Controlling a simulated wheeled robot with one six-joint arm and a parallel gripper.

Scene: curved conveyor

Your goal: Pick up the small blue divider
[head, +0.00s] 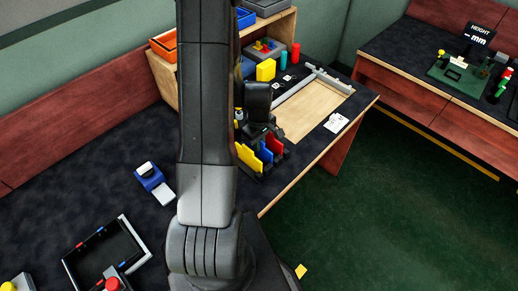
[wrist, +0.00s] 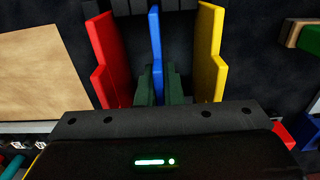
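The small blue divider (wrist: 155,35) stands upright between the red divider (wrist: 105,58) and the yellow divider (wrist: 209,50) in the wrist view. In the head view the blue divider (head: 265,153) stands in a dark rack (head: 262,174), with yellow at its left and red at its right. My gripper (wrist: 158,86) is right at the blue divider, with a dark finger on each side of its near end. I cannot tell whether the fingers press on it. In the head view my gripper (head: 262,131) is just behind the rack, its fingertips partly hidden.
A wooden board (head: 312,108) lies right of the rack on the dark table. A yellow block (head: 265,70) and a red cylinder (head: 295,53) stand behind. A blue-and-white device (head: 152,180) and a black tray (head: 130,228) lie at left. My arm hides the table's middle.

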